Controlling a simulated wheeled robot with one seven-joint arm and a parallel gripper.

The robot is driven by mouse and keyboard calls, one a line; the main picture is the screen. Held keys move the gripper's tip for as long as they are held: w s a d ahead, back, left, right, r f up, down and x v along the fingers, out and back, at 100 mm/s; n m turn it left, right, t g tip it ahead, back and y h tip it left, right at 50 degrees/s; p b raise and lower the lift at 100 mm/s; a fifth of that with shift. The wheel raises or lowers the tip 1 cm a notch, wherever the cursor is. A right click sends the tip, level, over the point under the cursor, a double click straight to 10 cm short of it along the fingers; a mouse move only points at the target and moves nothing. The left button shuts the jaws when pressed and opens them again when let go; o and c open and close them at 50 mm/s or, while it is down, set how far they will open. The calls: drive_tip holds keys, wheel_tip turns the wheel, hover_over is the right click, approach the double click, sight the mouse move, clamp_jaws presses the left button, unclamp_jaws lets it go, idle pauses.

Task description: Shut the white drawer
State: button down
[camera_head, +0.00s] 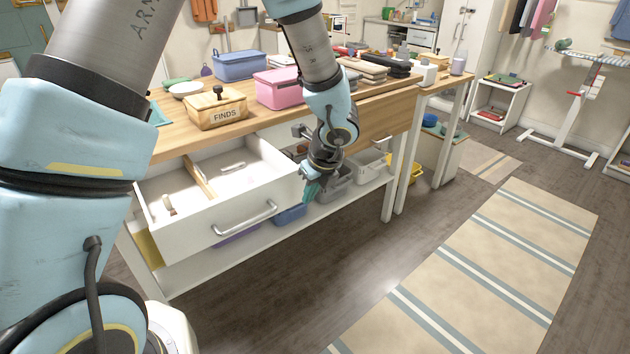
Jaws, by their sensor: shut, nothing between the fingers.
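The white drawer (192,232) is pulled out from under the wooden-topped table, at the left of the view. Its metal bar handle (245,219) is on the front face. Inside are a wooden divider (199,177) and a small pale object (168,205). My gripper (309,191) points down just right of the drawer's front right corner. It is shut and empty. I cannot tell whether it touches the drawer.
The tabletop (170,139) holds a wooden "FINDS" box (218,113), a pink box (279,91) and a blue box (239,66). Grey bins (336,187) and a blue bin (291,215) stand on the lower shelf. The floor (330,262) in front is clear, with a striped rug (500,270) at right.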

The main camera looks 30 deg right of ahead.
sight(299, 187)
drive_tip(key=shift+w+a+f+p, duration=0.15)
drive_tip(key=shift+w+p, duration=0.15)
drive_tip(key=shift+w, duration=0.4)
drive_tip(key=shift+w+a+p, duration=0.15)
drive_tip(key=shift+w+p, duration=0.1)
drive_tip(key=shift+w, duration=0.45)
drive_tip(key=shift+w+a+f+p, duration=0.15)
drive_tip(key=shift+w+p, duration=0.15)
drive_tip(key=shift+w, duration=0.4)
drive_tip(key=shift+w, duration=0.1)
